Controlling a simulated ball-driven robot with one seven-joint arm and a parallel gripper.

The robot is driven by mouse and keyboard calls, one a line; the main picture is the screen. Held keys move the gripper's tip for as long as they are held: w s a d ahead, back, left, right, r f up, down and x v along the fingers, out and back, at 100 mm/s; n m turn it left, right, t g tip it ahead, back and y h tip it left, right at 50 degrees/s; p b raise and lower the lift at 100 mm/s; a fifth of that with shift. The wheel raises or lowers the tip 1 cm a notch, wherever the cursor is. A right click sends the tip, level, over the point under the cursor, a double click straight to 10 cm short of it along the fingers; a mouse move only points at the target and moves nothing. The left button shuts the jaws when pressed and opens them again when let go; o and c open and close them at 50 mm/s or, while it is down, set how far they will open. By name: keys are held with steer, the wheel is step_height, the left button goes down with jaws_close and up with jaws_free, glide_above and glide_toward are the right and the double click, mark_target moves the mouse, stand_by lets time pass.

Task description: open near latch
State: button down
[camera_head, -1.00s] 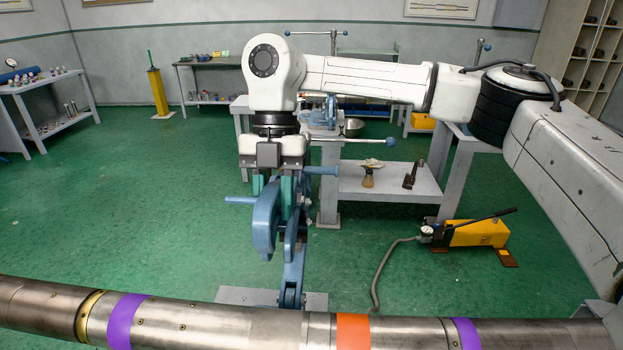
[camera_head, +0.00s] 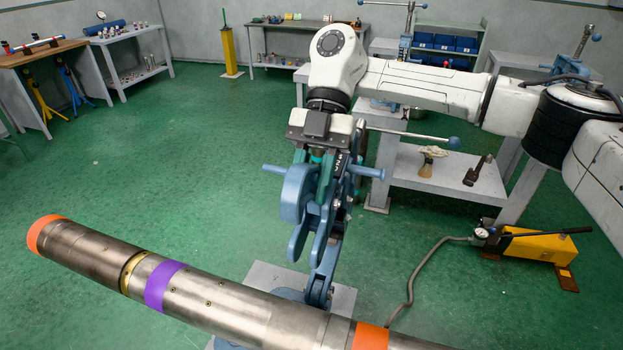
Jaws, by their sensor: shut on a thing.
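The near vise (camera_head: 323,275) is blue and stands on a grey pedestal plate (camera_head: 341,301), behind the long metal pipe. Its blue latch (camera_head: 295,198) is a curved hook piece with short handle bars (camera_head: 370,172) out to both sides. My gripper (camera_head: 318,177), with green fingers, comes down from above and is shut on the latch. The fingers hide part of the latch and the vise top, and I cannot tell whether the latch is free of its catch.
The metal pipe (camera_head: 215,301), with purple and orange bands, crosses the foreground. A grey bench (camera_head: 445,178) stands behind at right. A yellow hand pump (camera_head: 535,243) with a hose (camera_head: 419,276) lies on the floor at right. The green floor at left is open.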

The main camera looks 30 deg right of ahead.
steer(key=c, duration=0.9)
jaws_free()
steer(key=b+v, duration=0.2)
steer(key=v, duration=0.9)
steer(key=shift+f, duration=0.15)
